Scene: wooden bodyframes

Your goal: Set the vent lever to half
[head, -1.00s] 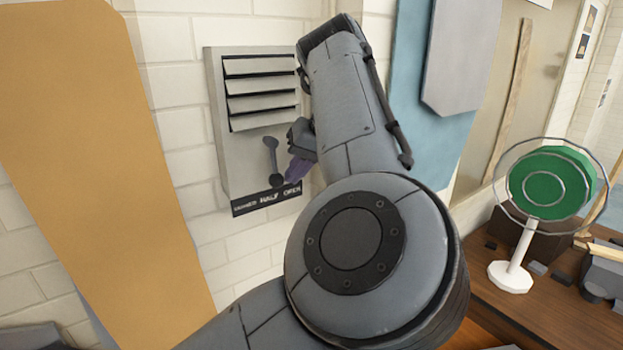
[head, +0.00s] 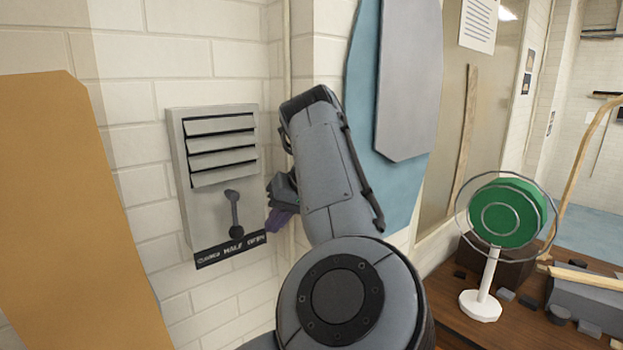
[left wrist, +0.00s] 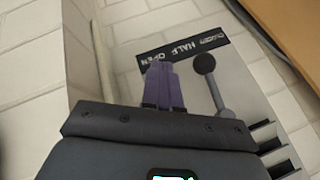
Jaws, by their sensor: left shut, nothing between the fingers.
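The vent lever (head: 235,214) is a dark grey arm with a round knob, on a grey wall vent box (head: 205,215). In the head view it points down, its knob just above HALF on the black label strip (head: 231,249), which reads CLOSED, HALF, OPEN. My left gripper (head: 279,222) has purple fingers and is right of the lever, apart from it. In the left wrist view the shut, empty fingers (left wrist: 163,82) are beside the lever (left wrist: 212,82), with a gap between, and the label (left wrist: 180,48) appears upside down. My right gripper is not in view.
Slats (head: 222,150) fill the vent's upper part. A tan panel (head: 65,210) stands at left, and blue and grey panels (head: 408,80) hang beyond my arm. A green disc on a white stand (head: 505,215) is on the wooden bench (head: 460,325) at right.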

